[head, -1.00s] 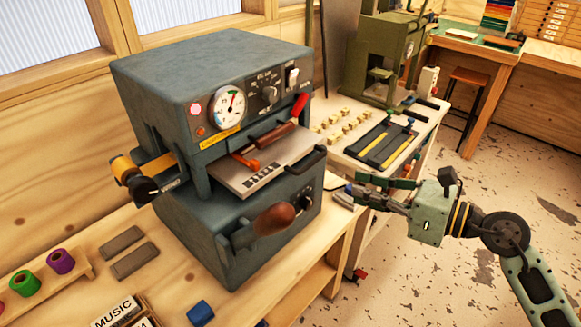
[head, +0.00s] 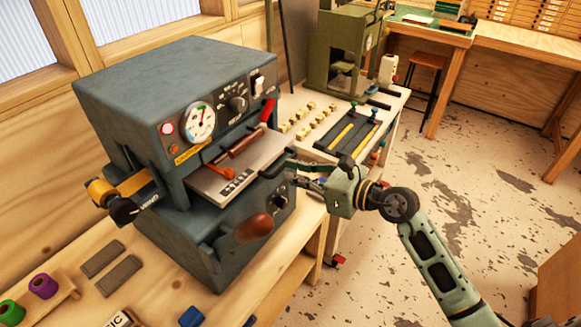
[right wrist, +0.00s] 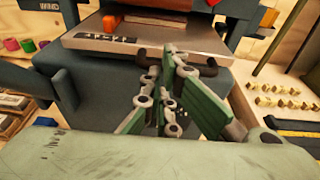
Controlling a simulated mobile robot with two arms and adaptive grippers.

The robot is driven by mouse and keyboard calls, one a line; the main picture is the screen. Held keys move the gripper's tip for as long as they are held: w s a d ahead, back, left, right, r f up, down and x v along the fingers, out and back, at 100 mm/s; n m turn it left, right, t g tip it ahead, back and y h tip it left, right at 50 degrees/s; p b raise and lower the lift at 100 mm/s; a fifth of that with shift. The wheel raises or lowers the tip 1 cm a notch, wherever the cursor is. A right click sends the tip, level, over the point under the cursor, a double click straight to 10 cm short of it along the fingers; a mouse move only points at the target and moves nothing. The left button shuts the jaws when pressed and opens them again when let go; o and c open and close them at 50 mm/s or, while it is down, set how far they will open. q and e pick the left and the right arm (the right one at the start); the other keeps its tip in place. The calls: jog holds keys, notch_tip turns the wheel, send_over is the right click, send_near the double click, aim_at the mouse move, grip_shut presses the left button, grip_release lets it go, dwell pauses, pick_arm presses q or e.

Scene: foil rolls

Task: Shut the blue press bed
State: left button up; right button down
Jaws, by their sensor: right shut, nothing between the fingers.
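The blue press (head: 185,85) stands on the wooden bench with its flat metal bed (head: 240,172) drawn out at the front. A row of type lies on the bed, and a black handle (head: 272,168) is on its front edge. My right gripper (head: 290,172) is shut and empty, close in front of the handle. In the right wrist view the shut fingers (right wrist: 165,85) overlap the middle of the handle, with the bed (right wrist: 150,38) just beyond; I cannot tell whether they touch. My left gripper is not in view.
A brown-knobbed lever (head: 254,228) juts from the press's lower front. A gold roll (head: 103,190) sits at its left side. Coloured rolls (head: 42,286) and grey bars (head: 103,258) lie on the bench. A green machine (head: 340,55) and small blocks (head: 308,120) are behind on the right.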

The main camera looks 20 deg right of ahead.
aim_at(267, 164)
jog(key=shift+x, duration=0.85)
jog(key=x, duration=0.2)
jog(key=r+x, duration=0.1)
jog(key=x, duration=0.1)
jog(key=shift+w+a, duration=0.2)
jog(key=shift+w, duration=0.1)
jog(key=shift+d, duration=0.15)
